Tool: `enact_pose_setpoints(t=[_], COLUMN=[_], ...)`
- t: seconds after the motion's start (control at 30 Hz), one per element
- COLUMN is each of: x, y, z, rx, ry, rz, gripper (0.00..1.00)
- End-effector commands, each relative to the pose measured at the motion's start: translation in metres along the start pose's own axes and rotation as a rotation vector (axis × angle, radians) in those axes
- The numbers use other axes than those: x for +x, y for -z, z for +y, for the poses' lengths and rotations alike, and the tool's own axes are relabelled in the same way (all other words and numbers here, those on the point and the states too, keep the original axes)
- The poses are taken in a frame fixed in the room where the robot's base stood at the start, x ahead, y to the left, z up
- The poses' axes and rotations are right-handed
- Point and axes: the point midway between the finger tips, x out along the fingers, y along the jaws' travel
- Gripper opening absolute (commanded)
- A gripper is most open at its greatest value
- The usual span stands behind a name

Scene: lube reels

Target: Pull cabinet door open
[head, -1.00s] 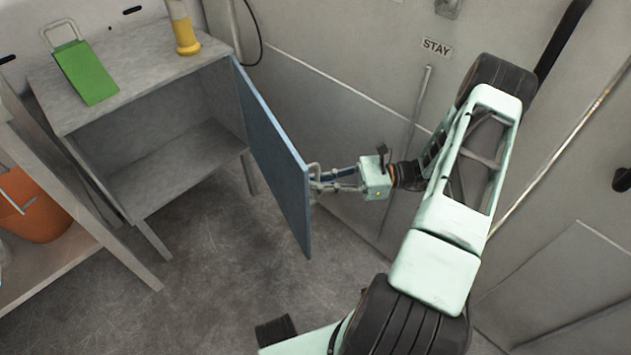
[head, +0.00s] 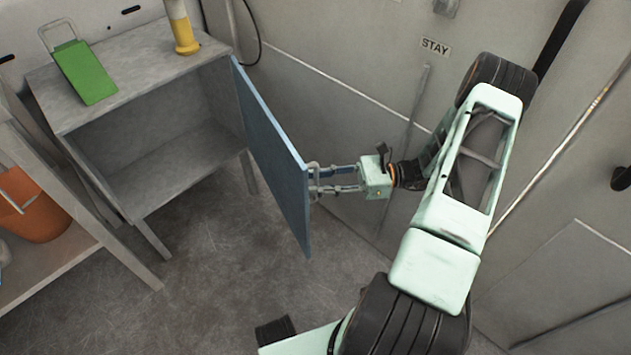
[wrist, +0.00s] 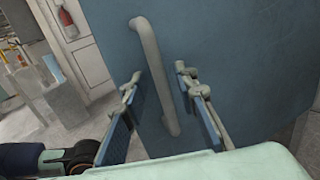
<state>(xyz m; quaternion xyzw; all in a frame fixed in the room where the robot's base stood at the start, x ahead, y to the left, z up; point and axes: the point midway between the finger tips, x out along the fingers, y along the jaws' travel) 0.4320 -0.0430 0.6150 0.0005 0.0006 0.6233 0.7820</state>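The blue cabinet door (head: 275,155) stands swung wide open from the right side of the grey cabinet (head: 150,230). Its inside, with a bare shelf (head: 175,165), is exposed. The pale curved handle (wrist: 157,80) is on the door's outer face. My gripper (head: 316,179) is on the outer side of the door, at the handle. In the wrist view my gripper (wrist: 158,78) has its two fingers spread, one on each side of the handle, with gaps between. The fingers are open and not clamped on it.
An orange bucket (head: 35,208) sits on a shelf at the left. A wall with a STAY sign (head: 436,47) lies behind my arm. The floor (head: 225,265) before the cabinet is clear.

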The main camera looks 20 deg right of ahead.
Motion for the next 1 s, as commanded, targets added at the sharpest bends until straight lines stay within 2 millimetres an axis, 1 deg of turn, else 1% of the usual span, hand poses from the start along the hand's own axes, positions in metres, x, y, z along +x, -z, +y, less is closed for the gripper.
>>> enact_pose_setpoints(t=[0.17,0.5,0.6,0.8,1.0], x=[0.0,-0.001,-0.001,-0.001,0.0], y=[-0.015,-0.071,-0.084,-0.098,-0.1], z=[-0.001,0.0,0.001,0.001,0.001], rx=[-0.002,-0.003,-0.001,0.0,0.001], ry=[0.001,0.001,0.001,0.0,0.0], rz=[0.001,0.001,0.0,0.0,-0.001], gripper=[0.27,0.27,0.27,0.27,0.27])
